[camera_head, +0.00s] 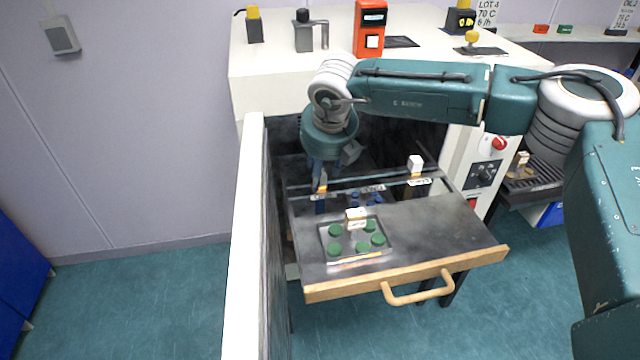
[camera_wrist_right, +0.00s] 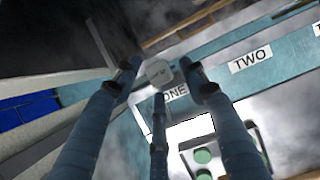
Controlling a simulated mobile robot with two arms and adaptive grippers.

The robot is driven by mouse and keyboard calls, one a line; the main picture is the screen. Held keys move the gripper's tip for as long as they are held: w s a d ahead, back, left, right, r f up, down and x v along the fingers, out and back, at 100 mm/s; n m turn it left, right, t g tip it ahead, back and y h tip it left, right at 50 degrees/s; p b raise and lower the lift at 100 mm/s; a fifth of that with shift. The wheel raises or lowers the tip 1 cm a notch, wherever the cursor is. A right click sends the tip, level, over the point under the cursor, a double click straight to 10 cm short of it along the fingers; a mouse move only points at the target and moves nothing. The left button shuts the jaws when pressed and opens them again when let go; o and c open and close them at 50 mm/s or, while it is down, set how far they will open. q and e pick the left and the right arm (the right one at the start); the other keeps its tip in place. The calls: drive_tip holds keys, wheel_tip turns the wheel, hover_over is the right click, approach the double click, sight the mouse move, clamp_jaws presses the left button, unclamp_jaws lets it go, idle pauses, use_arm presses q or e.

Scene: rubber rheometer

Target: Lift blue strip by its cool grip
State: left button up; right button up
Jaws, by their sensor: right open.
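My right gripper (camera_head: 320,188) reaches down over the left end of a slotted bar (camera_head: 345,186) in the open drawer. In the right wrist view its open fingers (camera_wrist_right: 165,85) stand around a pale block-shaped grip (camera_wrist_right: 158,72) by the label ONE. I cannot tell whether they touch it. The body of the strip under this grip is hidden, so its colour cannot be confirmed. Another white grip (camera_head: 415,163) stands upright at the bar's right end, with an orange part below it. Small dark blue parts (camera_head: 376,199) show near the bar's middle. My left gripper is not in view.
A metal tray (camera_head: 328,257) with several green discs and a white block (camera_head: 355,217) lies on the drawer plate (camera_head: 455,228). A wooden handle (camera_head: 418,297) is at the front. The white door (camera_head: 243,230) stands close left; the machine top (camera_head: 280,65) is above.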

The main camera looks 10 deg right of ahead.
clamp_jaws()
drive_tip(key=shift+r, duration=0.1)
